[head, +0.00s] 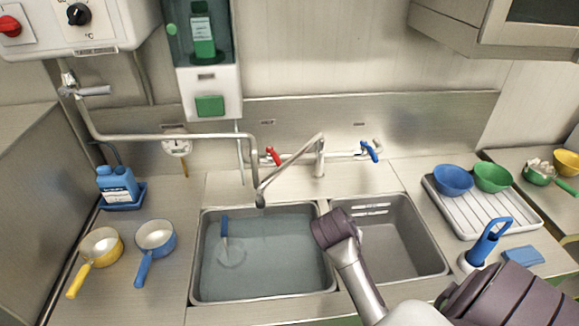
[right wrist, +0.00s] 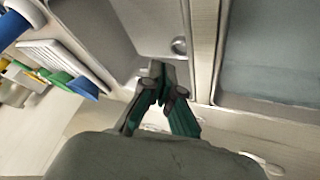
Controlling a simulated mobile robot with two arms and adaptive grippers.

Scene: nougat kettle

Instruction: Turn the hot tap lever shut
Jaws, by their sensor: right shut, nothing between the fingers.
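The hot tap lever (head: 273,156) is red and sits on the left end of the mixer tap behind the sinks, tilted to one side. The tap's spout (head: 290,160) reaches out over the left basin. My right arm comes in from the lower right, and its dark wrist part is over the sinks near the divider, well in front of the red lever. Its fingers are hidden in the head view. In the right wrist view my right gripper (right wrist: 160,75) is shut and empty above the right basin. My left gripper is not in view.
The blue tap lever (head: 370,152) is at the right end of the tap. A ribbed tray (head: 500,212) with two bowls stands at right.

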